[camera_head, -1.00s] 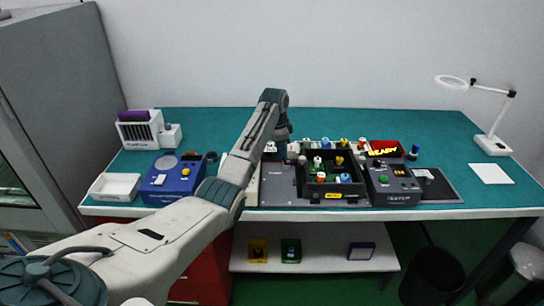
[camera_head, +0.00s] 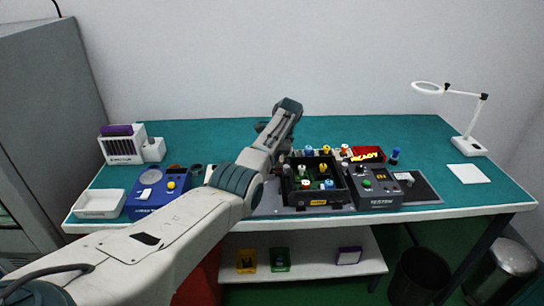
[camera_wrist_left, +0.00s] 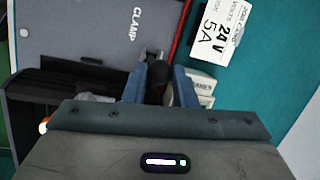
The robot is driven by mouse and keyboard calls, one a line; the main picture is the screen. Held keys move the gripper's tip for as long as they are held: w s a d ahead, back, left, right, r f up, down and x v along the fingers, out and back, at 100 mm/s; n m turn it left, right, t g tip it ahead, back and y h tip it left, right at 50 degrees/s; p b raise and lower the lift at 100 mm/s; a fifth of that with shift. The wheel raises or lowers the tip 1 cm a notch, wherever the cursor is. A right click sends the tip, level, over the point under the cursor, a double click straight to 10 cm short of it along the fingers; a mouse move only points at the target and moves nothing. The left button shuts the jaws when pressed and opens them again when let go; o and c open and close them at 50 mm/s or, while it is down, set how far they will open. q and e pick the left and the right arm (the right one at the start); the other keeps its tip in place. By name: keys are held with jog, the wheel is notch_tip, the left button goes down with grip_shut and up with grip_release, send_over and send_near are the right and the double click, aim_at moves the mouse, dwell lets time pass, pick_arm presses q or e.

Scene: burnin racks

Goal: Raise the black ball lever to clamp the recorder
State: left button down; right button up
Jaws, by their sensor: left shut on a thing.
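In the left wrist view, my left gripper (camera_wrist_left: 160,88) has its two blue fingers around the dark ball end of the black ball lever (camera_wrist_left: 158,72). It is shut on it. The lever stands beside a grey plate marked CLAMP (camera_wrist_left: 100,28). A black housing (camera_wrist_left: 35,88) lies at the left of that plate; I cannot tell whether it is the recorder. In the head view my left arm reaches over the bench and hides the gripper's fingertips and the lever. My right gripper is in neither view.
A black crate (camera_head: 318,203) with several coloured-top items stands right of my arm, beside a grey tester box (camera_head: 375,200). A blue box (camera_head: 150,207) and white tray (camera_head: 98,216) are at left. A white 24V 5A label (camera_wrist_left: 221,30) lies near the gripper.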

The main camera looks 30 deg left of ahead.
pick_arm(q)
jog(key=shift+r, duration=0.1)
jog(key=c, duration=1.2)
grip_release()
jog(key=shift+w+d, duration=0.1)
jog(key=shift+b+v, duration=1.2)
jog(key=shift+v, duration=4.15)
